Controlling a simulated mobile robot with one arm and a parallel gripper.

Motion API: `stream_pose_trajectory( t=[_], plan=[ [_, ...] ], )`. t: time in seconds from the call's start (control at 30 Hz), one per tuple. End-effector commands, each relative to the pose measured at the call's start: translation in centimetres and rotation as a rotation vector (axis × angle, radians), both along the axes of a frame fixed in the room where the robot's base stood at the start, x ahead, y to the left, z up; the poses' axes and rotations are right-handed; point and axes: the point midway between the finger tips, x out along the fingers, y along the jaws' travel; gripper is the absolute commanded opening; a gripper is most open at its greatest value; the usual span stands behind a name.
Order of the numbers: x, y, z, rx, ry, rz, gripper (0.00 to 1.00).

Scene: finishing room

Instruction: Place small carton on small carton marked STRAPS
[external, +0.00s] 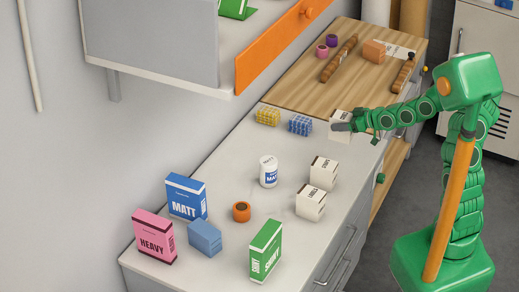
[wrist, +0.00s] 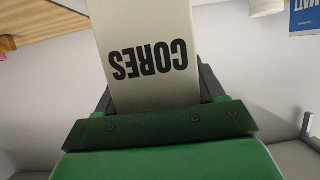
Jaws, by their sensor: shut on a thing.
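My gripper (external: 352,124) is shut on a small white carton (external: 339,121) near the back right edge of the grey counter. In the wrist view this carton (wrist: 148,58) fills the jaws and reads CORES, upside down. I cannot tell whether it touches the counter. Two more small white cartons stand apart from it, nearer the front: one is the rear carton (external: 323,173), the other the front carton (external: 310,203). Their print is too small to read surely, so I cannot tell which is marked STRAPS. The tops of both look bare.
A white MATT tin (external: 268,172) stands left of the two cartons. Yellow (external: 267,116) and blue (external: 300,125) patterned blocks are left of my gripper. An orange roll (external: 241,212) and a green box (external: 266,251) are nearer the front.

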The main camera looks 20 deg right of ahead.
Motion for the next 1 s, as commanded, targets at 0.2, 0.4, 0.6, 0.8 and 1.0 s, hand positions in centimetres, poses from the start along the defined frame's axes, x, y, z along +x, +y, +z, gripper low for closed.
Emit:
stream_pose_trajectory(
  t=[0.2,0.4,0.6,0.8,1.0],
  plan=[
    [0.1,0.5,3.5,-0.001,-0.011,0.031,0.3],
    [-0.3,1.0,5.7,-0.004,-0.007,0.064,0.3],
    [-1.0,1.7,7.8,-0.005,-0.008,0.106,0.3],
    [-2.1,2.5,9.6,-0.005,-0.006,0.154,0.3],
    [-3.5,3.3,11.2,-0.006,-0.003,0.212,0.3]
  ],
)
